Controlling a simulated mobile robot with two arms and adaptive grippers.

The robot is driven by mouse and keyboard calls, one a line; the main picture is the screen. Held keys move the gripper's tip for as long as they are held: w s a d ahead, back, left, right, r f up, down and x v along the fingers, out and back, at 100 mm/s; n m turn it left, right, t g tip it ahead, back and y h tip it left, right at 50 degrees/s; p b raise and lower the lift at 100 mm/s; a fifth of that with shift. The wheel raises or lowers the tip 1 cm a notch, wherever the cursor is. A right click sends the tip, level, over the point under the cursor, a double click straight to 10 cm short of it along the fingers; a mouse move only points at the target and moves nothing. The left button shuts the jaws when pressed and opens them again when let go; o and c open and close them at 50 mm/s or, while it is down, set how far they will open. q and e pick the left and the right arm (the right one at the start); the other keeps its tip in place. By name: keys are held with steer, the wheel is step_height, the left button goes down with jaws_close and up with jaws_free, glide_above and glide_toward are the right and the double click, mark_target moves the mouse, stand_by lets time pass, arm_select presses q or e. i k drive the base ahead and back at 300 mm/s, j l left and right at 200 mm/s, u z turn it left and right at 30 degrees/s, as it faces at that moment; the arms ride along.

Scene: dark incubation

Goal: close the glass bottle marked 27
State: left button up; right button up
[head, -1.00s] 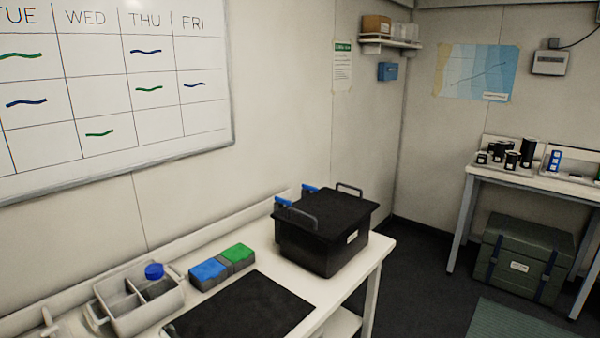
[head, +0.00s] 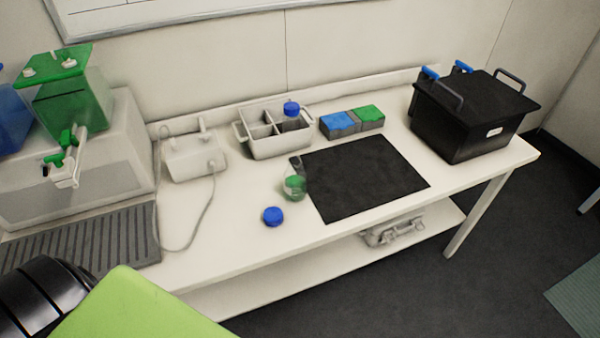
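A clear glass bottle (head: 295,185) with green in its lower part stands open on the white bench, at the left edge of the black mat. No number can be read on it. A loose blue cap (head: 273,216) lies on the bench to the front left of the bottle, apart from it. Another blue cap (head: 291,108) shows in the right part of the grey divided caddy (head: 277,146); what is under it is hidden. Neither of my grippers can be seen.
The black mat (head: 365,175) is bare. Blue and green boxes (head: 352,121) sit behind it, and a black lidded box (head: 463,125) stands at the right end. A white device (head: 195,160) with a cable and a green-topped dispenser (head: 72,100) are left. The bench (head: 335,228) front is clear.

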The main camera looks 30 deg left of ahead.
mark_target(295, 178)
steer(key=u, duration=1.05)
